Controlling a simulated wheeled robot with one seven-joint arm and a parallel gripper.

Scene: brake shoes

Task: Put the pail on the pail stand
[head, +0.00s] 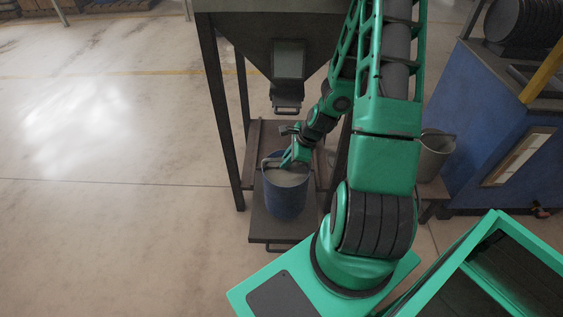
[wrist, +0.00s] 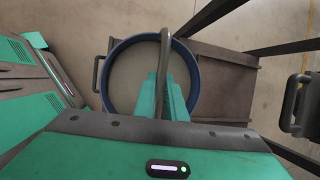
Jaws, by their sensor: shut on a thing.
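The blue pail (head: 285,195) holds a grey fill and stands upright over the low dark platform (head: 270,230) under the hopper. I cannot tell whether its base touches the platform. In the wrist view the pail's blue rim (wrist: 194,85) is below my gripper (wrist: 163,82). The jaws are shut on the pail's raised handle (wrist: 165,50). My gripper also shows in the head view (head: 291,158), at the top of the pail. I cannot clearly pick out the pail stand; a small low stand (head: 430,190) at the right is partly hidden by my arm.
The hopper (head: 260,45) stands on dark legs (head: 222,120) around the platform, with its chute (head: 289,65) above and behind the pail. A grey bucket (head: 435,158) sits on the small stand beside a blue machine (head: 490,130). Open floor (head: 110,170) lies to the left.

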